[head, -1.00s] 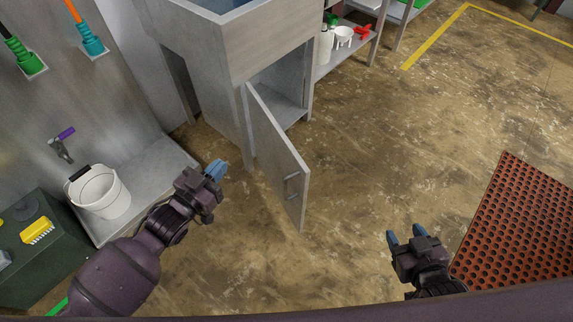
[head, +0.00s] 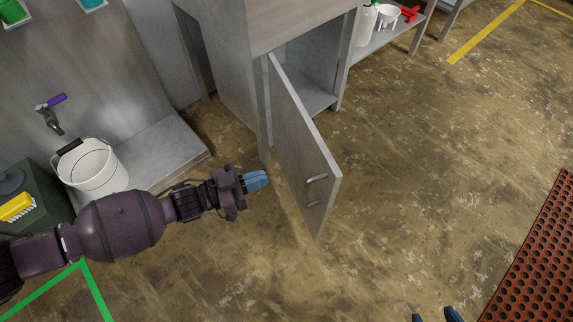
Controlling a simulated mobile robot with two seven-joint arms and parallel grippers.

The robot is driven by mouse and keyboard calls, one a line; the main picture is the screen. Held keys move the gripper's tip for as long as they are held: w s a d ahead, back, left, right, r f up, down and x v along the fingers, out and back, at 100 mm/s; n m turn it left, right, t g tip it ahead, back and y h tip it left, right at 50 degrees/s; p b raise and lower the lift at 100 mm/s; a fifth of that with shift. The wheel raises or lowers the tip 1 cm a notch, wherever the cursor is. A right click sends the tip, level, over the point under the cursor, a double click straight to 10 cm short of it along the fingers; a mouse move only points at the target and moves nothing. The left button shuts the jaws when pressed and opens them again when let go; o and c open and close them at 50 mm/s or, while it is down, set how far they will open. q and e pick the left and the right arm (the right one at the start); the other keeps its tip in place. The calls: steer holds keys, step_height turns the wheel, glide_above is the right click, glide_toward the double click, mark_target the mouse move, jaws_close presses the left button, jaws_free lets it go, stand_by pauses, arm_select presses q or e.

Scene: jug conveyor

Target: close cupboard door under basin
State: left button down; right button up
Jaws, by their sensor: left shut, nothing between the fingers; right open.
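The grey cupboard door (head: 303,151) under the basin (head: 268,18) stands wide open, swung out toward me from its left edge. The cupboard opening (head: 306,75) shows a bare inside.
A white bucket (head: 92,168) stands on a low grey ledge (head: 165,150) at the left, under a tap (head: 50,115). A red perforated mat (head: 540,255) lies at the right. A shelf (head: 385,38) holds small items. The floor right of the door is clear.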

mark_target(322, 159)
arm_select(q)
steer(key=b+x, duration=0.2)
steer(key=x, duration=1)
steer(key=shift+f+b, duration=0.15)
steer(key=shift+b, duration=0.2)
steer(key=shift+w+d+r, duration=0.2)
steer(key=shift+w+d, duration=0.1)
steer(key=shift+d, duration=0.4)
